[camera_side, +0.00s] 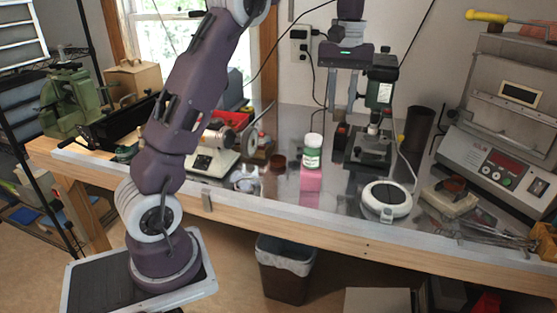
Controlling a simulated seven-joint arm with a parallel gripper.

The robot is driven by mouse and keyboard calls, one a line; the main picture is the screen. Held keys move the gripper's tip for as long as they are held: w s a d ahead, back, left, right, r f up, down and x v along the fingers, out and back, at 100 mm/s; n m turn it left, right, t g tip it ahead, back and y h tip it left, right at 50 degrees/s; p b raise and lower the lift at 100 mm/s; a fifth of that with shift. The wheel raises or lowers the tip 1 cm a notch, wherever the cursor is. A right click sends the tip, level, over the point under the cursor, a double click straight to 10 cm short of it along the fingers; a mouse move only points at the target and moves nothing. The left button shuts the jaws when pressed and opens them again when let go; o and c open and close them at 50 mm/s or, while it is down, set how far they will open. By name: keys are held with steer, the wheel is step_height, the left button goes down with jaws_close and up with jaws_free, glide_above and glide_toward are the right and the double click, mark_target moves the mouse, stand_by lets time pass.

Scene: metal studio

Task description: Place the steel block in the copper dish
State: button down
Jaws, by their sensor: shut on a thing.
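My gripper (342,106) hangs pointing down above the metal bench top, right of the white jar with a green label. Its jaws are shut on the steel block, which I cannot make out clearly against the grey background. A small round copper-brown dish (278,163) sits on the bench, left of the jar and to the lower left of my gripper. My gripper is well above the dish and apart from it. The inside of the dish is too small to see well.
The white jar (313,150) stands by a pink block (311,180). A green-headed bench machine (380,93) is close behind and right of my gripper. A round white device (386,200) lies near the front edge. Clear glass-like pieces (246,180) sit left of the dish.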

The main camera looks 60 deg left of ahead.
steer(key=s+a, duration=0.2)
steer(key=a, duration=0.9)
glide_above(278, 162)
steer(key=shift+m, duration=0.4)
steer(key=f, duration=1.4)
steer(key=d+f, duration=0.1)
steer(key=f, duration=0.6)
steer(key=shift+s+f, duration=0.1)
steer(key=shift+s, duration=0.15)
steer(key=shift+f, duration=0.1)
steer(key=shift+f, duration=0.15)
steer(key=c, duration=1.1)
jaws_free()
